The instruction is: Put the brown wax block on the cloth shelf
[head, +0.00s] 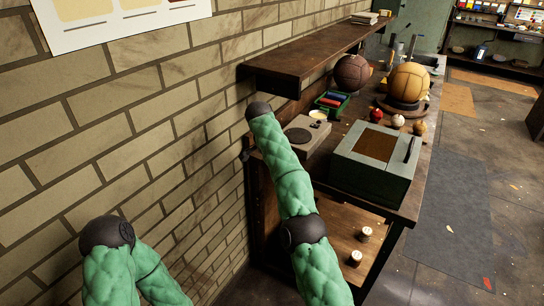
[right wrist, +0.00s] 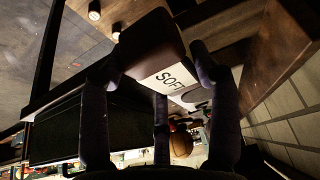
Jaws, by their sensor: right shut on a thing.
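In the right wrist view, a brown block (right wrist: 148,40) with a white label reading "SOFT" sits between the dark fingers of my right gripper (right wrist: 158,72), which is shut on it. In the head view my green right arm rises in front of the bench, but its gripper and the block are hidden. A dark wooden wall shelf (head: 300,68) runs above the bench, with a small flat stack (head: 371,18), perhaps folded cloths, at its far end. My left arm shows at lower left in the head view; its gripper is out of view.
Two white-topped spools (head: 360,244) stand on the lower board. The near part of the wall shelf is bare.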

